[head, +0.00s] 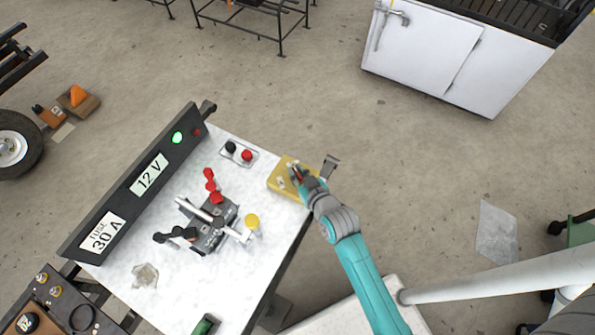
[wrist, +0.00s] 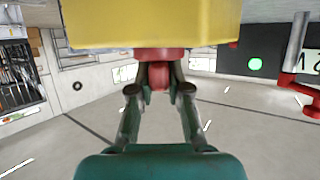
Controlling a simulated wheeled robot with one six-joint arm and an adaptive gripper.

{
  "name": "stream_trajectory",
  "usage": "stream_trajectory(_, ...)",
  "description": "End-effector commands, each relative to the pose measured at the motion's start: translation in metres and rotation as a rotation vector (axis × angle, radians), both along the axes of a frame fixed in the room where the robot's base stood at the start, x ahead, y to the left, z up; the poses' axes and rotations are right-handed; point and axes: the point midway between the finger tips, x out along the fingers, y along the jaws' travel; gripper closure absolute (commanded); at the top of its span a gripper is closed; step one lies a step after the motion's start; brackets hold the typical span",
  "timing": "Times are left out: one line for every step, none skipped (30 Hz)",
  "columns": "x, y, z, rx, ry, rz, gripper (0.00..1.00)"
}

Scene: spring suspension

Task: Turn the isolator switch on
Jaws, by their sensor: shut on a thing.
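The isolator switch has a yellow body (head: 278,176) at the right edge of the white bench top, with my gripper (head: 303,178) at its right end. In the wrist view the yellow body (wrist: 150,22) fills the top middle, with a red knob (wrist: 158,54) under it. My gripper (wrist: 159,88) is shut on the red knob, one finger on each side. The fingers and the arm hide most of the knob in the head view. I cannot read any on or off marking.
A black panel (head: 120,196) with 12 V and 30 A labels shows a lit green lamp (head: 177,137) and a dark red one (head: 197,132). A clamp fixture with red handles (head: 212,187) stands mid-bench. A plate with black and red knobs (head: 239,152) lies behind.

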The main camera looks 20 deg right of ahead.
Motion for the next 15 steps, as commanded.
stream_trajectory(0.0002, 0.0018, 0.0004, -0.003, -0.001, -0.014, 1.00)
stream_trajectory(0.0002, 0.0018, 0.0004, -0.003, -0.001, -0.025, 1.00)
stream_trajectory(0.0002, 0.0017, 0.0004, -0.002, 0.000, -0.040, 1.00)
stream_trajectory(0.0003, 0.0017, 0.0004, -0.003, 0.000, -0.051, 1.00)
stream_trajectory(0.0003, 0.0019, 0.0004, -0.002, 0.000, -0.062, 1.00)
stream_trajectory(0.0002, 0.0017, 0.0003, -0.002, 0.000, -0.076, 1.00)
stream_trajectory(0.0003, 0.0015, 0.0004, -0.001, 0.000, -0.087, 1.00)
stream_trajectory(0.0003, 0.0017, 0.0004, -0.002, -0.001, -0.097, 1.00)
stream_trajectory(0.0004, 0.0018, 0.0003, -0.001, -0.001, -0.110, 1.00)
stream_trajectory(0.0003, 0.0016, 0.0003, -0.001, 0.000, -0.120, 1.00)
stream_trajectory(0.0003, 0.0014, 0.0002, -0.001, 0.000, -0.129, 1.00)
stream_trajectory(0.0002, 0.0015, 0.0000, -0.001, 0.001, -0.140, 1.00)
stream_trajectory(0.0002, 0.0015, -0.0001, 0.000, 0.001, -0.148, 1.00)
stream_trajectory(0.0002, 0.0013, 0.0000, -0.001, 0.001, -0.157, 1.00)
stream_trajectory(0.0002, 0.0010, -0.0001, 0.000, 0.001, -0.166, 1.00)
